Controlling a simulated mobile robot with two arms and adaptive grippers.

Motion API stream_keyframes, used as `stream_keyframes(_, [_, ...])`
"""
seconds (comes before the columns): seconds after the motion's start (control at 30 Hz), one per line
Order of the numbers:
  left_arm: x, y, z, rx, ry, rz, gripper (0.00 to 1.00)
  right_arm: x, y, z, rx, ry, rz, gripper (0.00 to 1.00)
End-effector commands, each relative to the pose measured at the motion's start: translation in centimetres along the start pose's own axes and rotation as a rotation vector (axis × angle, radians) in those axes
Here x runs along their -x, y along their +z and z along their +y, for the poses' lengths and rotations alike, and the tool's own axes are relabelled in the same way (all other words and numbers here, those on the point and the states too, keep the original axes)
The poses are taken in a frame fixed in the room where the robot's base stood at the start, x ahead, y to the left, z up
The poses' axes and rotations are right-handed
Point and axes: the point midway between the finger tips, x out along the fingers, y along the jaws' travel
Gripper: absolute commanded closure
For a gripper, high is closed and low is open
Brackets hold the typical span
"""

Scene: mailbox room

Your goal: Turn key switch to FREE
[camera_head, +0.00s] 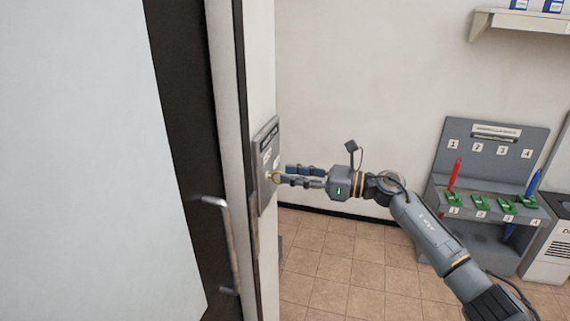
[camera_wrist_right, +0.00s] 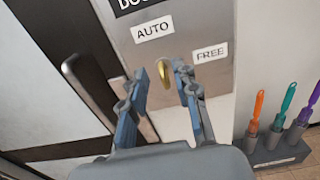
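The key switch panel (camera_head: 266,160) is a grey plate on the wall beside the door. In the right wrist view the panel (camera_wrist_right: 195,25) has an AUTO label (camera_wrist_right: 153,29) at upper left and a FREE label (camera_wrist_right: 210,53) at right. A gold key (camera_wrist_right: 164,73) stands in the panel between them; it also shows in the head view (camera_head: 275,177). My right gripper (camera_head: 283,174) points at the panel, with its fingertips close to the key. Its fingers are apart, one on each side of the key; whether the right-hand finger touches it I cannot tell. My left gripper is out of view.
A door with a metal handle (camera_head: 228,240) fills the left. At the right stands a grey rack (camera_head: 490,145) with numbered slots and coloured tools, beside a white unit (camera_head: 551,250). A shelf (camera_head: 522,20) hangs above. Tiled floor (camera_head: 335,270) is open between door and rack.

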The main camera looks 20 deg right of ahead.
Motion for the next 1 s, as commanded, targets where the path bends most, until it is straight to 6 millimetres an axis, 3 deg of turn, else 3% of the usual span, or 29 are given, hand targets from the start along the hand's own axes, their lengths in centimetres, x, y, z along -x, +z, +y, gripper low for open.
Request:
stream_keyframes(0.2, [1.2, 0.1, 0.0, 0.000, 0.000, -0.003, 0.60, -2.2, 0.1, -0.1, -0.002, -0.001, -0.001, 0.70])
stream_keyframes(0.53, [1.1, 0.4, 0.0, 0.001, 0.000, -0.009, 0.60, -2.5, -0.1, -0.1, -0.001, -0.002, 0.000, 0.70])
stream_keyframes(0.7, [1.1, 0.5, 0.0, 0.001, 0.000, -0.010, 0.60, -2.5, -0.1, -0.1, -0.001, -0.002, 0.000, 1.00])
stream_keyframes(1.0, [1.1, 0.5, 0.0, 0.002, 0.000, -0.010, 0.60, -2.5, -0.1, -0.1, -0.008, -0.002, 0.000, 1.00])
